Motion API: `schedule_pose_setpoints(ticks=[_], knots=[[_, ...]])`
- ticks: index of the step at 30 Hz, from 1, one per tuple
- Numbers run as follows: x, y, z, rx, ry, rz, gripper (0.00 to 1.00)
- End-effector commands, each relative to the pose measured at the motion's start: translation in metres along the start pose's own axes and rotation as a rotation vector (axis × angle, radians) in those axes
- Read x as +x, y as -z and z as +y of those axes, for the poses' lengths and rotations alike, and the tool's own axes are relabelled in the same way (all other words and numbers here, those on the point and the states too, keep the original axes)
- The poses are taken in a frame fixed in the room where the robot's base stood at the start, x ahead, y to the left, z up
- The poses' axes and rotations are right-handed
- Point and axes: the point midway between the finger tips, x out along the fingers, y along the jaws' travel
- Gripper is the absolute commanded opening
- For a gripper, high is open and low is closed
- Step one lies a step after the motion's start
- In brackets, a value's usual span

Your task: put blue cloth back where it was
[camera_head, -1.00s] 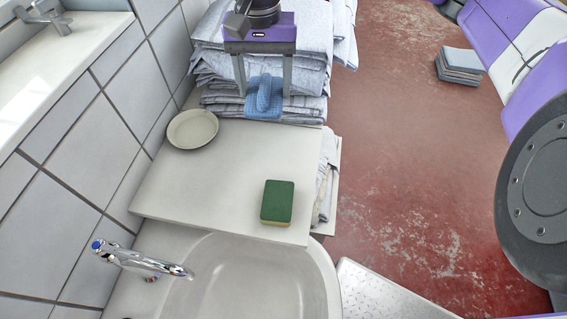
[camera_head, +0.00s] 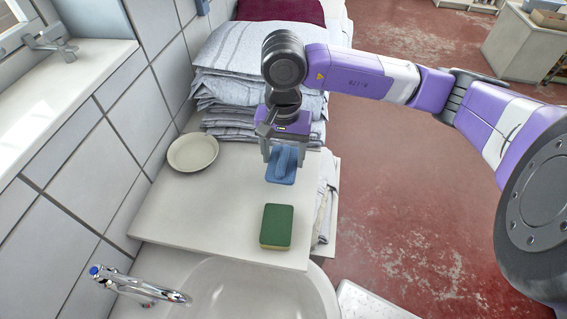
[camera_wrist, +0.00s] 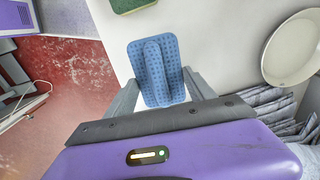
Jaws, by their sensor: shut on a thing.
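The blue cloth (camera_head: 283,167) is a small dotted blue piece with a raised fold along its middle. My gripper (camera_head: 283,158) is shut on this fold, above the far right part of the white counter (camera_head: 190,205). In the wrist view the cloth (camera_wrist: 172,88) hangs between the fingers, with its flat part spread below the fold. I cannot tell whether the cloth touches the counter.
A green and yellow sponge (camera_head: 276,226) lies near the counter's front right edge. A cream plate (camera_head: 192,153) sits by the tiled wall. Folded grey linens (camera_head: 225,95) are stacked behind. A basin (camera_head: 245,290) with a tap (camera_head: 140,285) is in front.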

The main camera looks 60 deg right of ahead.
Motion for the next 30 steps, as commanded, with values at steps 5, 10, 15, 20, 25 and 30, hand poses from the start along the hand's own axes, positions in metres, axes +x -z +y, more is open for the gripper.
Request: schedule_pose_setpoints(ticks=[5,10,15,20,25,30], knots=[[0.015,-0.001,0.000,0.001,-0.001,-0.002,0.25],[0.037,0.000,0.000,0.002,-0.001,-0.002,0.25],[0.043,0.000,0.000,-0.001,0.000,0.001,0.25],[0.043,0.000,0.000,-0.001,0.000,0.001,0.25],[0.046,0.000,0.000,-0.001,0.000,0.002,0.25],[0.045,0.000,0.000,-0.001,0.000,0.001,0.84]])
